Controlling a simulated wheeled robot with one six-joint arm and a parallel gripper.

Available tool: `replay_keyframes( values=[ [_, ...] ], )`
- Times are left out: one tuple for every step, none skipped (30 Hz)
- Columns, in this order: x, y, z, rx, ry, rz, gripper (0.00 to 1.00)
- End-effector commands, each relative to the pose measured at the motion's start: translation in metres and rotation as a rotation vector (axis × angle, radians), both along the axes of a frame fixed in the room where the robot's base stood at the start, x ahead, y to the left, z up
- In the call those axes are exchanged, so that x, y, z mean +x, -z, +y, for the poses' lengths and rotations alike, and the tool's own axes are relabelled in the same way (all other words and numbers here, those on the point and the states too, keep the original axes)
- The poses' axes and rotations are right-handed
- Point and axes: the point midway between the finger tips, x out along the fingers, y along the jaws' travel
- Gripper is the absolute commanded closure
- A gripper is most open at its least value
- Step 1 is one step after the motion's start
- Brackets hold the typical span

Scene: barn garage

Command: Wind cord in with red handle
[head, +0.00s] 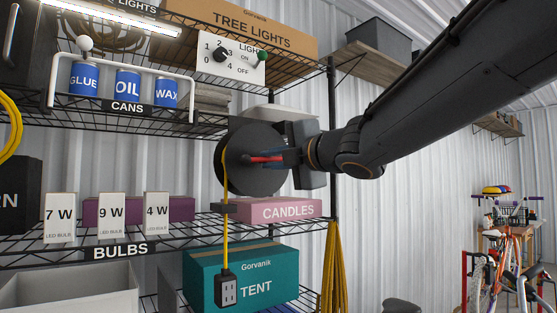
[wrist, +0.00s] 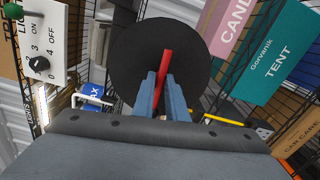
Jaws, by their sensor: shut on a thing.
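The black cord reel (head: 240,178) is a round disc mounted at the right end of the shelving. Its red handle (head: 262,159) sticks out from the disc's face. My gripper (head: 284,157) is shut on the handle from the right. In the wrist view, the two blue-grey fingers (wrist: 162,90) close around the red handle (wrist: 166,62) in front of the black disc (wrist: 195,50). The yellow cord (head: 225,235) hangs straight down from the reel's left side, past a small dark bracket, to a black outlet block (head: 226,289) in front of the tent box.
The pink candles box (head: 290,211) and teal tent box (head: 205,270) sit below the reel. A switch panel (head: 231,54) is above. Bulb boxes (head: 110,216) and cans (head: 127,84) stand left. A yellow cord bundle (head: 335,270) hangs at the lower right.

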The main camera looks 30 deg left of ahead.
Motion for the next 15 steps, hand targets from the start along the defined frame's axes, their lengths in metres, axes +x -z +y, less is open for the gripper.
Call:
replay_keyframes(
  values=[
    [0.002, -0.0026, -0.0014, 0.004, 0.005, -0.001, 1.0],
    [0.002, -0.0027, -0.0014, 0.004, 0.005, -0.001, 1.0],
    [0.002, -0.0027, -0.0014, 0.004, 0.005, -0.001, 1.0],
    [0.002, -0.0027, -0.0014, 0.004, 0.005, -0.001, 1.0],
    [0.002, -0.0027, -0.0014, 0.004, 0.005, -0.001, 1.0],
    [0.002, -0.0027, -0.0014, 0.004, 0.005, -0.001, 1.0],
    [0.0021, -0.0028, -0.0014, 0.004, 0.005, -0.001, 0.84],
    [0.002, -0.0026, -0.0014, 0.003, 0.006, -0.001, 0.79],
    [0.0018, -0.0024, -0.0012, 0.003, 0.005, -0.001, 0.73],
    [0.0014, -0.0022, -0.001, 0.002, 0.004, -0.001, 0.69],
    [0.001, -0.002, -0.0006, 0.002, 0.003, -0.001, 0.69],
    [0.0005, -0.0017, -0.0002, 0.002, 0.002, -0.001, 0.69],
    [0.0002, -0.0015, 0.0, 0.002, 0.001, -0.001, 0.69],
    [-0.0002, -0.0015, 0.0003, 0.002, 0.001, -0.001, 0.69],
    [-0.0003, -0.0012, 0.0003, 0.002, 0.0, -0.001, 0.69]
  ],
)
